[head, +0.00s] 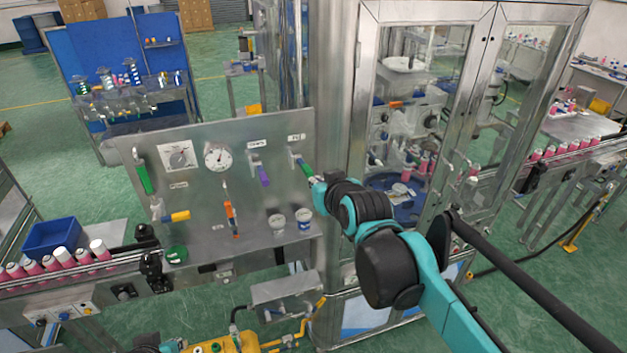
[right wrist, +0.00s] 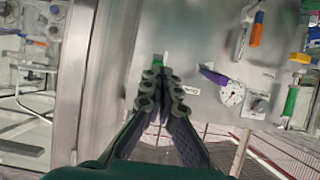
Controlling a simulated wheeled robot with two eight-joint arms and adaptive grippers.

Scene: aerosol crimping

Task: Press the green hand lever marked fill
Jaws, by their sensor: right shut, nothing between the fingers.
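A green-handled lever (head: 306,167) sits at the upper right of the steel control panel, under a small label (head: 296,137) too small to read surely. My right gripper (head: 318,186) is at the lower end of this green handle in the head view. In the right wrist view the gripper (right wrist: 162,78) is shut and empty, its fingertips over the green lever (right wrist: 158,60), which is mostly hidden behind them. I cannot tell whether they touch. A second green lever (head: 144,178) is at the panel's left edge. My left gripper is not in view.
A purple lever (head: 263,175), a gauge (head: 218,157), a dial (head: 179,155) and orange-handled valves (head: 231,218) share the panel. A glass-doored machine cabinet (head: 420,110) stands close on the right. A blue bin (head: 52,238) and pink cans (head: 68,258) are at lower left.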

